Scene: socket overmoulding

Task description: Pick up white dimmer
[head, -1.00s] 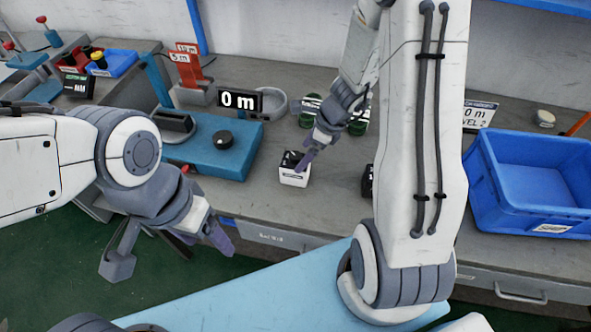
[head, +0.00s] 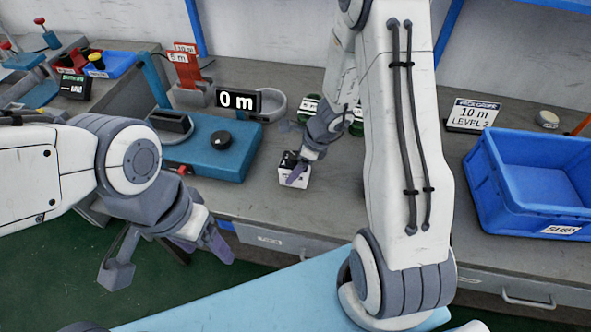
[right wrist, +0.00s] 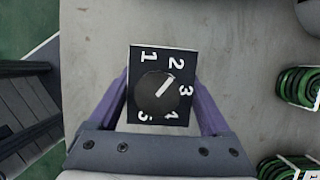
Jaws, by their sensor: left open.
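The white dimmer (head: 292,181) is a small white box with a black top, standing on the grey bench near its front edge. In the right wrist view the dimmer (right wrist: 162,60) shows its black face with white numbers and a round knob turned to the upper right. My right gripper (head: 296,173) is down at the dimmer, one purple finger on each side of it. I see no clear gap in the right wrist view, but cannot tell whether the fingers press on it. My left gripper (head: 168,258) is open and empty, in front of the bench.
A blue device (head: 205,150) with a black knob and a "0 m" display (head: 238,100) stand left of the dimmer. A blue crate (head: 535,180) is at the right beside a "10 m" sign (head: 472,114). Green cable coils (right wrist: 290,90) lie near the dimmer.

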